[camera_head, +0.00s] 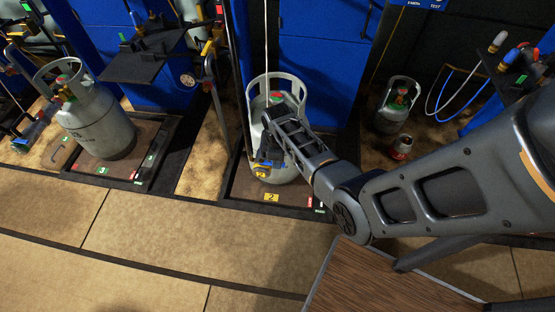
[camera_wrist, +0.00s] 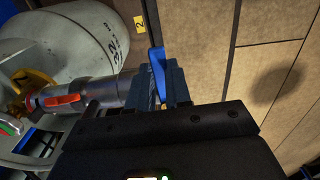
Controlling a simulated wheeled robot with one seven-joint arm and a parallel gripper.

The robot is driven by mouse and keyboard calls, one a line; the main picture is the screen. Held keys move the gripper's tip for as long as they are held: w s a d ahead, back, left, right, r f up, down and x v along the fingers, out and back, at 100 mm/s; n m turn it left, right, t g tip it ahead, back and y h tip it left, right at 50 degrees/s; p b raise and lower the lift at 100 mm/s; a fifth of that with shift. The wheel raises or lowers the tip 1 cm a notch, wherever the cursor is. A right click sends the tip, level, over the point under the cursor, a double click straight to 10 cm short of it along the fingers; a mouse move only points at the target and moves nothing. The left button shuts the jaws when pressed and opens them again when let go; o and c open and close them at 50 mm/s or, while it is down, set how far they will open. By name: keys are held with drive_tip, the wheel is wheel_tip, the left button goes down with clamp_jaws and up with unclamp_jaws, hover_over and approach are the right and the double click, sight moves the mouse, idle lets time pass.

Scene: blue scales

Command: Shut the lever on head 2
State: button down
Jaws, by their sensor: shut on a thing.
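The blue lever (camera_wrist: 157,65) of the filling head sits between the fingers of my gripper (camera_wrist: 160,86) in the wrist view. My gripper is shut on it. The lever's free end sticks out past the fingers, and its root is hidden. The metal body of the head (camera_wrist: 108,92) lies to the left, with a red part (camera_wrist: 62,99) and a yellow part (camera_wrist: 38,78) beyond it. In the head view my gripper (camera_head: 266,158) is at the front of the grey gas cylinder (camera_head: 285,175) on scale 2, and the lever is not clear there.
Scale 2 (camera_head: 240,187) carries a yellow 2 tag (camera_head: 271,197). Another cylinder (camera_head: 98,122) stands on the scale to the left. A smaller cylinder (camera_head: 392,116) and a small red canister (camera_head: 401,148) are at the right. A wooden top (camera_head: 375,285) is at the front. The floor before the scales is clear.

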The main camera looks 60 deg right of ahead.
drive_tip(key=c, duration=1)
unclamp_jaws()
drive_tip(key=shift+c, duration=0.2)
drive_tip(key=shift+r, duration=0.1)
wheel_tip(320, 180, up, 8)
drive_tip(key=shift+f+p, duration=0.2)
drive_tip(key=shift+p, duration=0.3)
